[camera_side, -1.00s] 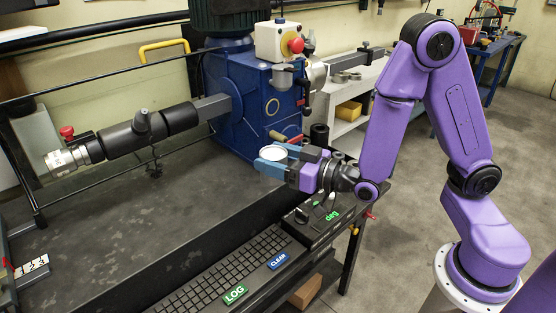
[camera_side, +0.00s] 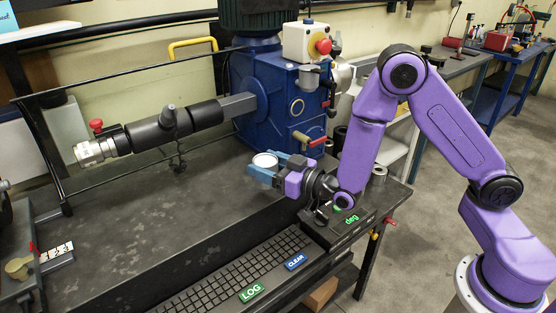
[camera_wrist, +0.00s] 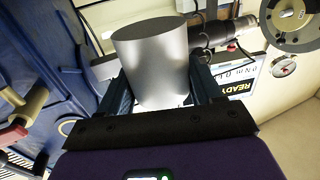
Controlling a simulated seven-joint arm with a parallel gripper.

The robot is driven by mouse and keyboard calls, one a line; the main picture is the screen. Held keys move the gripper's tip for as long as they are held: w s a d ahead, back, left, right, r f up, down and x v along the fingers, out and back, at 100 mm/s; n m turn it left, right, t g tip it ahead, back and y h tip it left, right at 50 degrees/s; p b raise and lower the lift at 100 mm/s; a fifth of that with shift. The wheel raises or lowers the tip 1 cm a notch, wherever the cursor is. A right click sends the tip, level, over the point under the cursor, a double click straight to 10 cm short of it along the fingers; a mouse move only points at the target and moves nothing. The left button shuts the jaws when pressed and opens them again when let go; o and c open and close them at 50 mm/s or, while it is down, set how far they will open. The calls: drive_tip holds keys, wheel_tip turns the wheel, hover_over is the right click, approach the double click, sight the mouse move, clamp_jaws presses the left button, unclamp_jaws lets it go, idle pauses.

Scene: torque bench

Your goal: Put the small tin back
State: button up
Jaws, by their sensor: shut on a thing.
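The small tin is a plain silver cylinder (camera_wrist: 152,62) between the two blue fingers of my gripper (camera_wrist: 160,92) in the wrist view. In the side view the tin (camera_side: 265,161) shows as a round, pale top between the fingers of my gripper (camera_side: 266,171). My gripper is shut on it. The tin looks upright and is above the dark bench, in front of the blue gearbox. I cannot tell exactly how far its base is from the bench top.
The blue gearbox (camera_side: 283,110) stands behind my gripper, with a black torque tool (camera_side: 165,132) reaching left from it. A keyboard (camera_side: 235,275) with LOG and CLEAR keys lies at the front edge.

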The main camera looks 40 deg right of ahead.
drive_tip(key=shift+w+a+f, duration=0.2)
drive_tip(key=shift+w+f, duration=0.6)
drive_tip(key=shift+f, duration=0.15)
drive_tip(key=shift+w+a+f, duration=0.2)
drive_tip(key=shift+w+f, duration=0.55)
drive_tip(key=shift+f, duration=0.2)
drive_tip(key=shift+w+f, duration=0.1)
drive_tip(key=shift+f, duration=1.55)
drive_tip(key=o, duration=1.3)
drive_tip(key=shift+f, duration=0.15)
drive_tip(key=shift+c, duration=0.2)
